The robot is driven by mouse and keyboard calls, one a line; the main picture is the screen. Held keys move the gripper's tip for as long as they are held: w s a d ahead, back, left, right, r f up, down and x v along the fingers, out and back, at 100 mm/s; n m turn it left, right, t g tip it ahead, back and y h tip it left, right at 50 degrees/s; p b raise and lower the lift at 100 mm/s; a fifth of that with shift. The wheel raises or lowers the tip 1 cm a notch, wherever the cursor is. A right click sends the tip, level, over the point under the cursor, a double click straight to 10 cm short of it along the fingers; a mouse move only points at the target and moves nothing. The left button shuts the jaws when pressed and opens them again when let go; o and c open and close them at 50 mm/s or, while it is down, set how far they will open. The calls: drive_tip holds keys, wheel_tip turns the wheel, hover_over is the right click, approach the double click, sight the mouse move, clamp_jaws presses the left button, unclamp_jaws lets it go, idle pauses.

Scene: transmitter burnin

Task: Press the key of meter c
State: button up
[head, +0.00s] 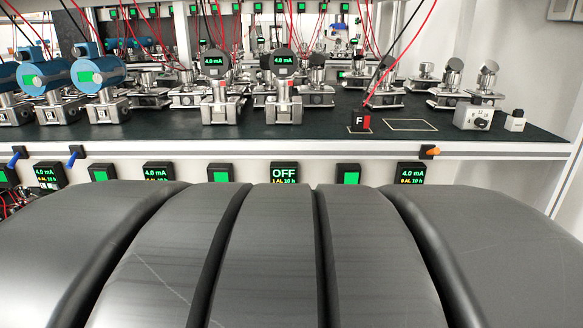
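A row of small black meters with green displays runs along the bench's front face. The one in the middle (284,172) reads OFF, with smaller text below. One to the right (410,173) reads 4.0 mA, as do one to the left (158,172) and one near the left edge (47,174). Between them are units with plain green faces, such as one left of centre (220,173) and one right of centre (348,174). I can read no letter c on any, and I cannot make out their keys. My gripper is not in view.
An orange lever (430,152) projects from the front rail. Red wires hang above.

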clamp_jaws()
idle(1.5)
